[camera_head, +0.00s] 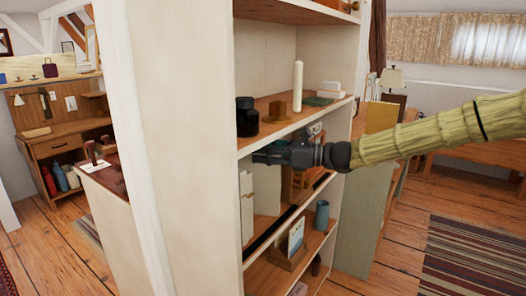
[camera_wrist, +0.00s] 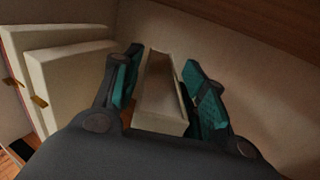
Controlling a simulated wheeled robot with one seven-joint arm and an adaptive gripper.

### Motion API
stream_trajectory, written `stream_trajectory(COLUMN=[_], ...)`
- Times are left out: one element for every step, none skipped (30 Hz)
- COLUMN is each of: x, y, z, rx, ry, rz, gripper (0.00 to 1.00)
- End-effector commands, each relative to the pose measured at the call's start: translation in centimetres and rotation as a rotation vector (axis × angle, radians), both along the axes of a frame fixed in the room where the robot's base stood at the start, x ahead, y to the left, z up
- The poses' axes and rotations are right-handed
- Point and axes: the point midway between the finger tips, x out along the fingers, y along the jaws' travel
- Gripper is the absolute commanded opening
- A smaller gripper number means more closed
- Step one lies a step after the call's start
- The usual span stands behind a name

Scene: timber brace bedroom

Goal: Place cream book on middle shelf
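The shelf unit (camera_head: 186,130) is tall and pale, with wooden boards. My gripper (camera_head: 262,157) reaches from the right into the compartment under the board with the candle. A brown area shows on the book's upper face. Two other cream books (camera_wrist: 68,82) stand at the left, apart from the fingers. In the head view, cream upright panels (camera_head: 265,192) stand below my gripper; whether one is the held book I cannot tell.
The board above (camera_head: 262,137) carries a black jar (camera_head: 247,118), a wooden block (camera_head: 277,110) and a white candle (camera_head: 298,86). The lower board holds a blue cup (camera_head: 321,215) and a framed card (camera_head: 296,238). A wooden ladder-like item stands right of the panels.

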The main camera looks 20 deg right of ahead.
Motion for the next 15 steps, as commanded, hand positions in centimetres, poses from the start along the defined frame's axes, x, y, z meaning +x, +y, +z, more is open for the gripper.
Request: stream_trajectory(x=[-0.01, -0.01, -0.01, -0.01, -0.01, -0.01, -0.01, -0.01, -0.01, -0.01, -0.01, -0.01, -0.06, -0.19, -0.39], y=[0.0, 0.0, 0.0, 0.0, 0.0, 0.0, 0.0, 0.0, 0.0, 0.0, 0.0, 0.0, -0.13, -0.39, -0.76], z=[0.02, 0.03, 0.03, 0.03, 0.03, 0.03, 0.03, 0.04, 0.05, 0.1, 0.18, 0.36, 0.43, 0.43, 0.45], rx=[0.0, 0.0, 0.0, 0.0, 0.0, 0.0, 0.0, 0.0, 0.0, 0.0, 0.0, 0.0, 0.001, 0.001, 0.001], ry=[0.0, 0.0, 0.0, 0.0, 0.0, 0.0, 0.0, 0.0, 0.0, 0.0, 0.0, -0.001, 0.0, 0.0, 0.0], rz=[0.0, 0.0, 0.0, 0.0, 0.0, 0.0, 0.0, 0.0, 0.0, 0.0, 0.0, 0.0, -0.001, -0.001, -0.001], gripper=[0.53, 0.53, 0.53, 0.53, 0.53, 0.53, 0.53, 0.53, 0.53, 0.53, 0.53, 0.53, 0.53, 0.53, 0.53])
